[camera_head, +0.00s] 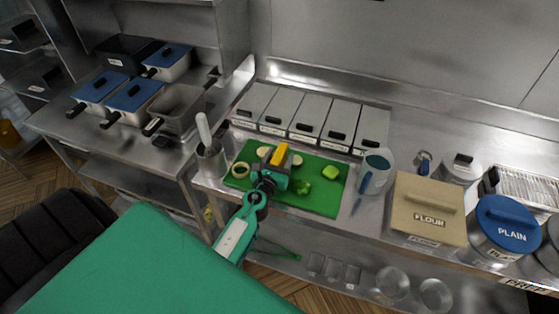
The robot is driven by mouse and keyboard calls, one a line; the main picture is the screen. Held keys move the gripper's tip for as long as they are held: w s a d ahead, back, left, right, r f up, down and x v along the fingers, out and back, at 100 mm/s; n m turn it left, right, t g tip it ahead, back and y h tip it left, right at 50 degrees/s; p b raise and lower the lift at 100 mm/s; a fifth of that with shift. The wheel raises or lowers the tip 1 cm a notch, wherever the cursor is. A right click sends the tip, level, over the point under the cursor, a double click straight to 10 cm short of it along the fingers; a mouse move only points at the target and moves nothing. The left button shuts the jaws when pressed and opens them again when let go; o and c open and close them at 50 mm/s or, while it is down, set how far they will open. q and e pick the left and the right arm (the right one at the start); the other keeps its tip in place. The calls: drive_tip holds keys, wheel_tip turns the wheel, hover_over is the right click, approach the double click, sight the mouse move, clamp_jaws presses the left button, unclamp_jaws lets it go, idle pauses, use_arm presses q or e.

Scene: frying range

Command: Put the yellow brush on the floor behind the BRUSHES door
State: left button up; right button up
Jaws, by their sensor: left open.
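A small yellow block-like thing (280,153) shows just beyond my left gripper (272,170), over the green board (322,203). I cannot tell whether it is the yellow brush. My left gripper is open and is seen from above over the left part of the board; its fingertips are partly hidden by its own body. Another small yellow thing (208,215) is partly visible below the counter, too small to make out. No door marked BRUSHES is in view. My right gripper is not in view.
Green peppers (303,187) and onion rings lie on the board. A steel pot with a white-handled tool (210,158) stands left of it, a white jug (375,172) right. Grey lidded bins (312,118) line the back. A FLOUR box (427,209) and PLAIN tin (504,228) crowd the right.

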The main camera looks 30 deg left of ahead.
use_arm(q)
drive_tip(key=shift+c, duration=0.2)
drive_tip(key=c, duration=1.1)
clamp_jaws()
drive_tip(key=shift+r, duration=0.15)
